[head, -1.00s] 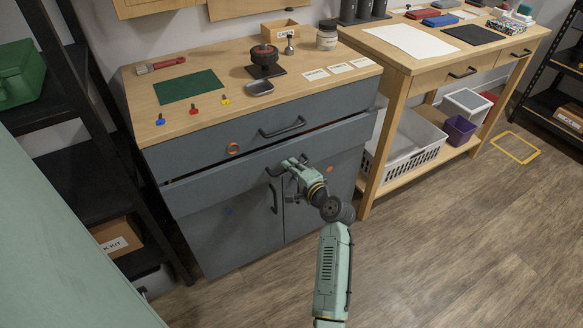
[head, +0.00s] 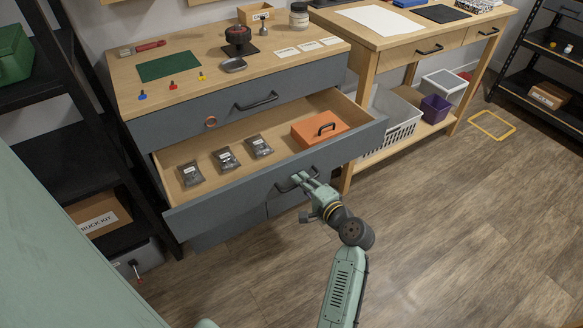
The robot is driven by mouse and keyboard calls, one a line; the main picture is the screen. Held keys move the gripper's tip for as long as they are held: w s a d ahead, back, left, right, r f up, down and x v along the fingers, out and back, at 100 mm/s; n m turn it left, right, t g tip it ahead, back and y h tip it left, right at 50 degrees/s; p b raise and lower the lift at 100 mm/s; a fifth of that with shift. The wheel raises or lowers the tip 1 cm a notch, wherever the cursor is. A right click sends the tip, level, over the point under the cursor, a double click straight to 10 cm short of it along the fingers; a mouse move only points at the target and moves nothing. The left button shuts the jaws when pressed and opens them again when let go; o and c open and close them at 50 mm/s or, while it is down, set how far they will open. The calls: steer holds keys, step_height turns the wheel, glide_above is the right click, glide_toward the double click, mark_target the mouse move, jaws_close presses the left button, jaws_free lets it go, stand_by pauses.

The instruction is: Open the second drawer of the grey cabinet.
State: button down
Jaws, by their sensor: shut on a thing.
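The grey cabinet (head: 235,108) stands against the wall with a wooden top. Its second drawer (head: 232,197) is pulled well out, below the shut top drawer. My gripper (head: 300,182) is shut on the drawer's dark bar handle (head: 284,187), at the right half of the drawer front. Inside the drawer lie several small dark labelled packets (head: 226,159) in a row and an orange box (head: 318,128) with a dark handle. The cabinet doors below are mostly hidden by the open drawer.
A wooden workbench (head: 385,52) stands to the right, with a white basket (head: 398,125) and purple bin (head: 435,108) on its lower shelf. A black shelf rack (head: 75,130) stands close at the left. The wooden floor (head: 440,220) in front is clear.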

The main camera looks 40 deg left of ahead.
steer(key=f+v, duration=0.1)
steer(key=v, duration=0.5)
steer(key=shift+s+d, duration=0.2)
steer(key=shift+d, duration=0.15)
steer(key=shift+f, duration=0.15)
steer(key=c, duration=2)
jaws_free()
steer(key=shift+o, duration=0.2)
steer(key=v, duration=1.2)
